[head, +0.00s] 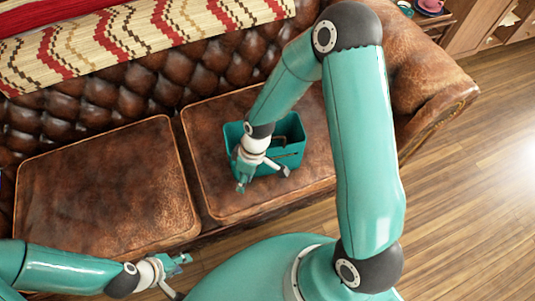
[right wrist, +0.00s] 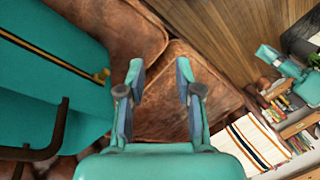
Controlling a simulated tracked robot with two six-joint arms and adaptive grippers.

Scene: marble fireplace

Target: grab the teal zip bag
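The teal zip bag (head: 293,153) stands on the right seat cushion of the brown leather sofa, partly hidden by my right arm. In the right wrist view the bag (right wrist: 70,30) fills the left side, with a yellow-edged dark zip and a dark handle (right wrist: 58,135). My right gripper (head: 263,180) is at the bag's front side in the head view. Its fingers (right wrist: 160,88) are spread with only cushion seen between them, and the bag is beside them. My left gripper (head: 181,276) is open and empty, low in front of the sofa.
The left seat cushion (head: 105,190) is bare. A patterned woven blanket (head: 130,35) lies over the sofa back. The sofa's right armrest (head: 430,80) is beyond my right arm. Open wooden floor (head: 465,200) lies to the right. Bookshelves (right wrist: 300,120) show in the right wrist view.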

